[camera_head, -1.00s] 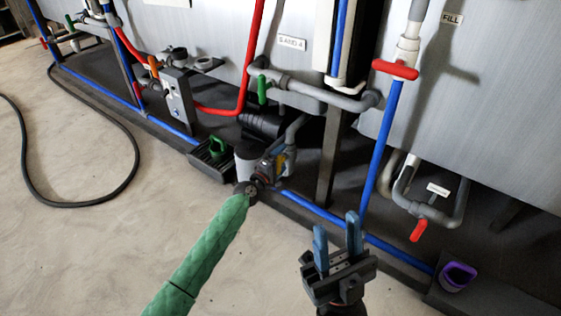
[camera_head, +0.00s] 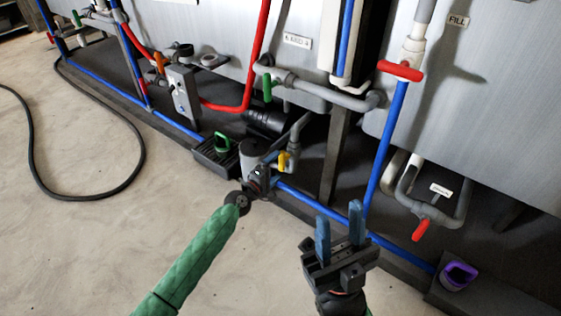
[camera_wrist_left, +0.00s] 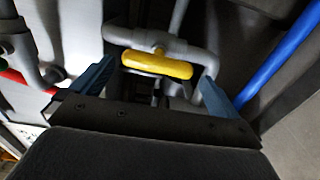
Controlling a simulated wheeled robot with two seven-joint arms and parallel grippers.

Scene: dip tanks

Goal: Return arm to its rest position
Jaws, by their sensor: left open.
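My left gripper (camera_head: 272,163) is at the end of the green-sleeved arm, low in front of the tanks. In the left wrist view its two blue fingers (camera_wrist_left: 150,85) stand apart with nothing held between them. A yellow valve handle (camera_wrist_left: 157,64) on a grey pipe lies beyond the fingertips, and a gap seems to separate them. In the head view the yellow handle (camera_head: 283,160) shows just right of the gripper, partly beside a grey fitting. My right gripper (camera_head: 340,230) points upward at lower centre, its blue fingers apart and empty.
Blue pipe (camera_head: 310,203) runs along the floor edge. A red valve (camera_head: 397,70) and purple item (camera_head: 458,275) are to the right. The floor at left is open, with a black hose.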

